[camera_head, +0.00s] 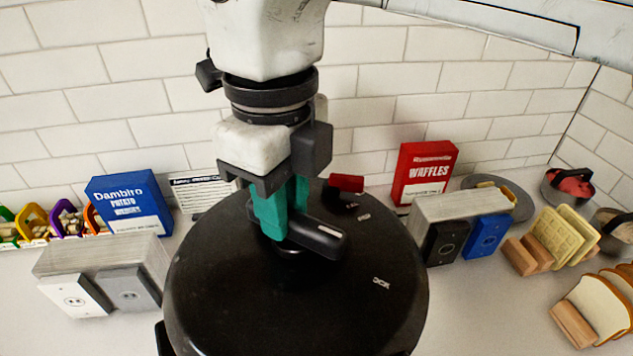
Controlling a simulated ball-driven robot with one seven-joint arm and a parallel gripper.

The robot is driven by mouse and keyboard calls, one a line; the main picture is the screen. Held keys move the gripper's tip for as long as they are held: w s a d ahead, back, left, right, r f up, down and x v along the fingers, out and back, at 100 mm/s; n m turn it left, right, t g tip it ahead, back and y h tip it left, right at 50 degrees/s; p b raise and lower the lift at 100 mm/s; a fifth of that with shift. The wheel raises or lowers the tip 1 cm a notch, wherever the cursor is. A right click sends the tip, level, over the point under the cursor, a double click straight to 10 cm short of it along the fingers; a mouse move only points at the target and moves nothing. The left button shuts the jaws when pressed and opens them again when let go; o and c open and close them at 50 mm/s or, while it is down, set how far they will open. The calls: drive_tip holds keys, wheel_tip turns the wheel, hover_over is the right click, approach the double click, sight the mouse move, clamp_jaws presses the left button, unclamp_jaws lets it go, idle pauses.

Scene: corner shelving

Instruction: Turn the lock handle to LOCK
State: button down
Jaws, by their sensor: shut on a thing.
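A large black round lid (225,290) fills the middle of the view. A black lock handle (322,238) stands at its centre, its visible end pointing right and slightly toward the camera. My gripper (280,222), with teal fingers, comes down from above and is shut on the handle; the fingers hide part of it. A small white marking (381,282) is on the lid to the lower right of the handle; it is too small to read surely. Other small white marks are near the lid's back edge, close to a red piece (346,183).
Behind the lid is a white tiled wall. A blue box (128,206) and grey holder (100,257) stand left. A red waffles box (424,172), another holder (475,205), waffles (560,238) and bread slices (600,308) stand right. Some bare counter shows right of the lid.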

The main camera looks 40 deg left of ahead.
idle(0.4)
drive_tip(key=c, duration=0.9)
unclamp_jaws()
wheel_tip(320, 180, up, 11)
drive_tip(key=shift+f+b, duration=0.1)
drive_tip(key=shift+b, duration=0.4)
